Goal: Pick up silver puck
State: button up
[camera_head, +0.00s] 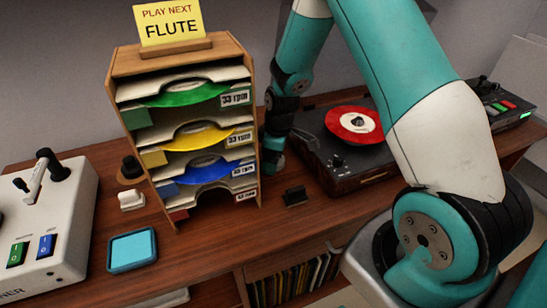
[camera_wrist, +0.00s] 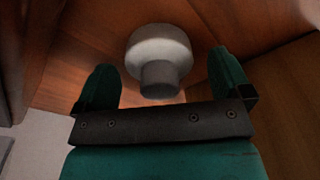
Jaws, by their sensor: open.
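The silver puck (camera_wrist: 160,48) is a pale grey round body with a narrower, darker grey knob (camera_wrist: 159,80). It stands on a brown wooden surface in the wrist view. My gripper (camera_wrist: 162,66) is open, with one teal finger on each side of the puck and a visible gap to both. I cannot tell whether the fingertips are level with it in depth. In the head view my gripper (camera_head: 273,160) is low beside the right side of the record rack (camera_head: 190,60), and mostly hidden. I cannot make out the puck there.
The rack's wooden side stands close to my gripper. A turntable (camera_head: 345,178) with a red record (camera_head: 354,124) is to the right. A small black block (camera_head: 295,196), a blue-topped tray (camera_head: 133,249) and a white control box (camera_head: 70,225) are on the cabinet top.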

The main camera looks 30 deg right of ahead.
jog(key=shift+f, duration=0.35)
jog(key=c, duration=1.1)
jog(key=shift+r, duration=0.1)
notch_tip(320, 180, up, 20)
